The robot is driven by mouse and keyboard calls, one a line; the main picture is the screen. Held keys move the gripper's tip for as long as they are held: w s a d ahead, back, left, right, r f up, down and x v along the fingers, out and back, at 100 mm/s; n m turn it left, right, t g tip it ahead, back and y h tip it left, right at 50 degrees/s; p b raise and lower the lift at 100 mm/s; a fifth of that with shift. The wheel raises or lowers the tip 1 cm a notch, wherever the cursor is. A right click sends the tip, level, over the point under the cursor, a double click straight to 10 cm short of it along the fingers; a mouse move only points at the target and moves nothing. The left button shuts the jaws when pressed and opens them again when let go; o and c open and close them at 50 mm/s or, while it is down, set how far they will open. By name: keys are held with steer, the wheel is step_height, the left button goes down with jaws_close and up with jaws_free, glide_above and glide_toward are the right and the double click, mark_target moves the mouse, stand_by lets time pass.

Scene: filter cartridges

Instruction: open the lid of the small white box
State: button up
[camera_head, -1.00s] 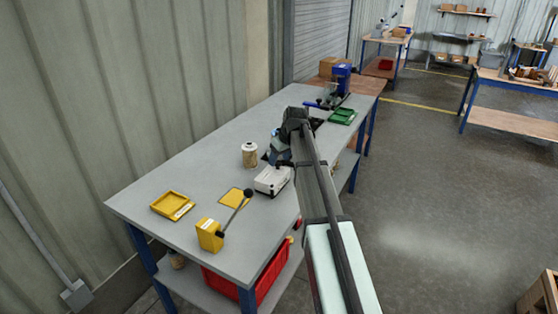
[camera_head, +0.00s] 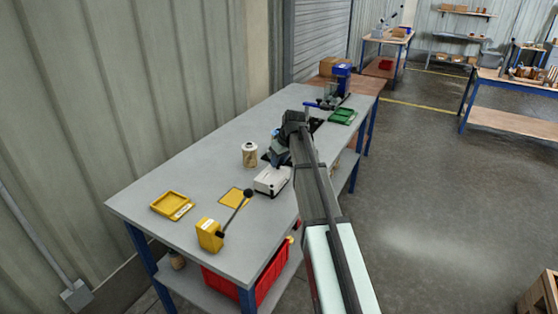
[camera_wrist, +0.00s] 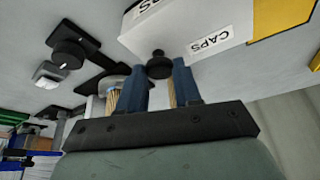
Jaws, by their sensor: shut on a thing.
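The small white box (camera_head: 270,183) stands on the grey bench, beside my gripper (camera_head: 276,158). In the wrist view, the white box (camera_wrist: 190,30) shows at the top with "CAPS" labels and a dark round knob (camera_wrist: 158,66) at its near edge. My gripper (camera_wrist: 160,72) has its two blue fingers on either side of this knob and is shut on it. In the head view my arm and gripper hide the knob and part of the box. I cannot tell whether the lid is raised at all.
A white-topped canister (camera_head: 249,154) stands left of the box.

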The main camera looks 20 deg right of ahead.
jaws_close()
steer(key=shift+s+d, duration=0.1)
steer(key=shift+s+d+m+h, duration=0.5)
steer(key=shift+s+d+m, duration=0.2)
steer(key=shift+m, duration=0.4)
steer(key=s+d+m+g+h, duration=0.2)
steer(key=s+m+h, duration=0.3)
steer(key=s+m, duration=0.8)
steer(key=shift+s+m+g, duration=0.25)
steer(key=shift+m+g, duration=0.05)
steer(key=shift+m, duration=1.3)
